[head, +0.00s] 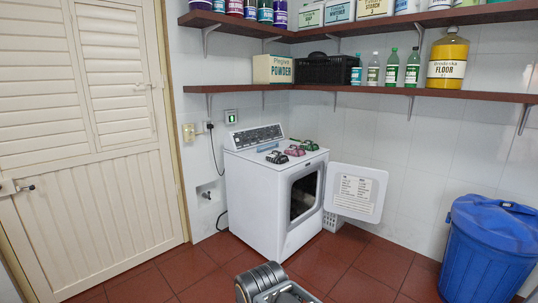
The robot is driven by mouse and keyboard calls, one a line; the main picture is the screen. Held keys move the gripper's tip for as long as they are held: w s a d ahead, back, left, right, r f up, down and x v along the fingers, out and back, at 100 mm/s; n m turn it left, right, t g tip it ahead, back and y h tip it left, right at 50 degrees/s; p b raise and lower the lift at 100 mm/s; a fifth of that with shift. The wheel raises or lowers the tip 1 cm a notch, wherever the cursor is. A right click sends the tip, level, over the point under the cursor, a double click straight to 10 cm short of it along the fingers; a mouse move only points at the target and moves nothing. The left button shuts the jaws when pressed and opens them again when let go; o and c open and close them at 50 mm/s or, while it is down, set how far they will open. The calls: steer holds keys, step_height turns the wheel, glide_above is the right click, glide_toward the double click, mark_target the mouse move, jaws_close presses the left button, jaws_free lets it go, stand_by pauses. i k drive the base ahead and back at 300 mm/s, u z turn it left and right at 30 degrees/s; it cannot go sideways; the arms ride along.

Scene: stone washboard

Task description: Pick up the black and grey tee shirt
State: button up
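No black and grey tee shirt can be made out in the head view. A white front-loading machine (262,203) stands against the back wall with its door (357,192) swung open to the right. Its opening (304,196) is dark, and I cannot tell what lies inside. Part of my arm shows at the bottom edge, well in front of the machine. My gripper's fingers are not visible.
Several small coloured items (294,150) lie on the machine. A blue lidded bin (489,245) stands at right. Shelves (372,91) hold bottles and boxes above. A louvred door (90,140) is at left. Red floor tiles (365,265) are clear.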

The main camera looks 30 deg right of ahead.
mark_target(277, 157)
steer(key=z, duration=0.4)
steer(key=i, duration=1)
steer(key=z, duration=0.6)
